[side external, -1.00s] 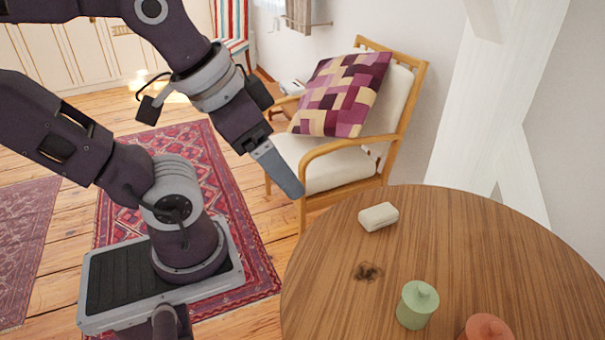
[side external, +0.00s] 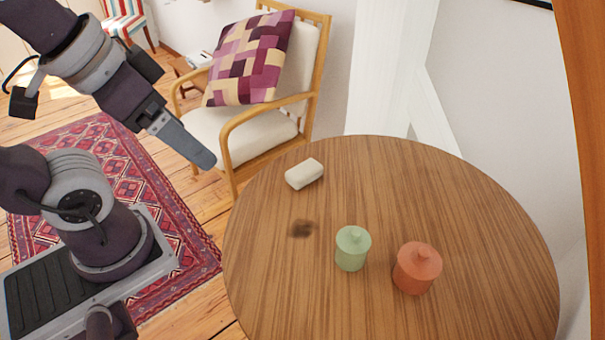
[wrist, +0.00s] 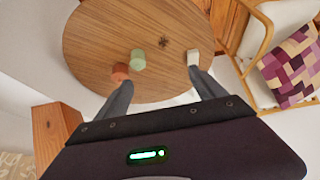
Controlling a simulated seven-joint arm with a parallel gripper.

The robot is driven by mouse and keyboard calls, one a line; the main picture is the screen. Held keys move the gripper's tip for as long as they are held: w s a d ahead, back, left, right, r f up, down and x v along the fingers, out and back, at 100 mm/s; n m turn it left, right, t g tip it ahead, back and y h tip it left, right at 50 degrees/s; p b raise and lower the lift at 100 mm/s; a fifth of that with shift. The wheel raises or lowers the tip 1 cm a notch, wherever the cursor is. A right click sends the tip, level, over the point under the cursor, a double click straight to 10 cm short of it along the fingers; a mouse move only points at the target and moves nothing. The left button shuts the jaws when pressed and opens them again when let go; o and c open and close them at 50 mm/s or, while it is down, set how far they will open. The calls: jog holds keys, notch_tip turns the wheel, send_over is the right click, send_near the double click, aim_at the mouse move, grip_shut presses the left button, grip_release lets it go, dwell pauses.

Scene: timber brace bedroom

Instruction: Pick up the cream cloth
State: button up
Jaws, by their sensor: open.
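The cream cloth (side external: 304,174) looks like a small rounded, folded block lying on the round wooden table (side external: 480,240), near the edge on the chair side. In the wrist view the cloth (wrist: 192,57) is just beyond the tip of the right finger. My gripper (side external: 208,160) is in the air to the left of the cloth in the side view, apart from it. In the wrist view my gripper (wrist: 160,80) has its two fingers spread wide with nothing between them.
A dark mark (side external: 302,229) is on the tabletop. A wooden armchair (side external: 262,132) with a patchwork cushion (side external: 250,60) is behind the table. The table's right side is clear.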

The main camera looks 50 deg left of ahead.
jog(key=g, duration=0.5)
send_over(301, 170)
jog(key=d, duration=0.2)
notch_tip(301, 170, down, 27)
jog(key=shift+g, duration=0.3)
jog(key=f, duration=0.3)
jog(key=a+f, duration=0.1)
jog(key=f, duration=0.3)
jog(key=a+f, duration=0.1)
jog(key=f, duration=0.2)
jog(key=shift+f, duration=0.3)
jog(key=c, duration=1.6)
notch_tip(301, 170, up, 10)
jog(key=shift+r, duration=0.1)
